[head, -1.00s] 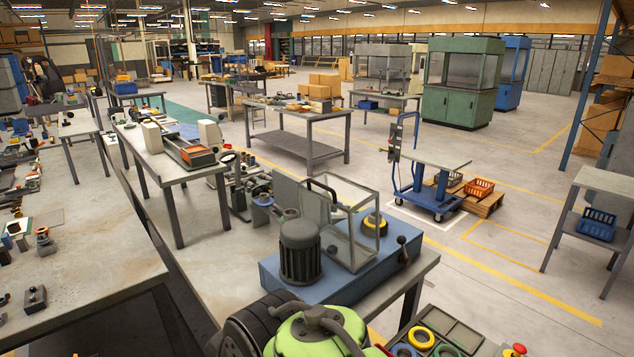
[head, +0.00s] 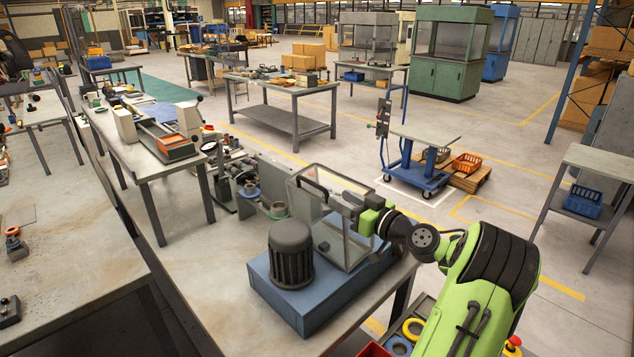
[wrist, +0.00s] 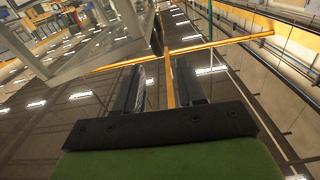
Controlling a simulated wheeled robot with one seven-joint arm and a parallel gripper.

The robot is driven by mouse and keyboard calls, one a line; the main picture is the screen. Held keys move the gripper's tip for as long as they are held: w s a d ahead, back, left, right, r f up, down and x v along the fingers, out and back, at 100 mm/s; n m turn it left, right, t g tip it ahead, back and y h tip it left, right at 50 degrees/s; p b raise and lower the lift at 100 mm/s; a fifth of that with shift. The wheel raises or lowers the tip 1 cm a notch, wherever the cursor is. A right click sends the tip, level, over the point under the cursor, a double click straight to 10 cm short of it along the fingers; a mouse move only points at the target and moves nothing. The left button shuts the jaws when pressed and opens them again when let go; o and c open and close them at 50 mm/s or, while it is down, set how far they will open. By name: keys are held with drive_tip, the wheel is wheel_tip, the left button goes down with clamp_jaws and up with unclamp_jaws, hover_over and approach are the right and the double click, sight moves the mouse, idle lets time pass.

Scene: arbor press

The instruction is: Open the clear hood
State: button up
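The clear hood (head: 326,244) is a boxy grey frame with see-through panels. It stands on the blue base (head: 312,303) of the press, beside a dark ribbed motor (head: 291,252). A black bar handle (head: 316,189) sits along its top left edge. My gripper (head: 354,204) is at the right side of the hood, near its top, away from the handle. In the wrist view, the two dark fingers of my gripper (wrist: 160,88) are apart with nothing between them. Part of the hood frame (wrist: 95,62) shows at upper left there. I cannot tell whether a finger touches it.
The press is on a grey workbench (head: 212,292). A grey upright plate and round parts (head: 278,210) stand behind the hood. A compartment tray with a yellow ring (head: 412,328) is below my arm.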

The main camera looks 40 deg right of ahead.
sight(322, 188)
drive_tip(key=w+p, duration=0.2)
drive_tip(key=w, duration=0.7)
drive_tip(key=shift+w+a+r, duration=0.1)
drive_tip(key=shift+w, duration=0.5)
drive_tip(key=shift+s, duration=0.1)
clamp_jaws()
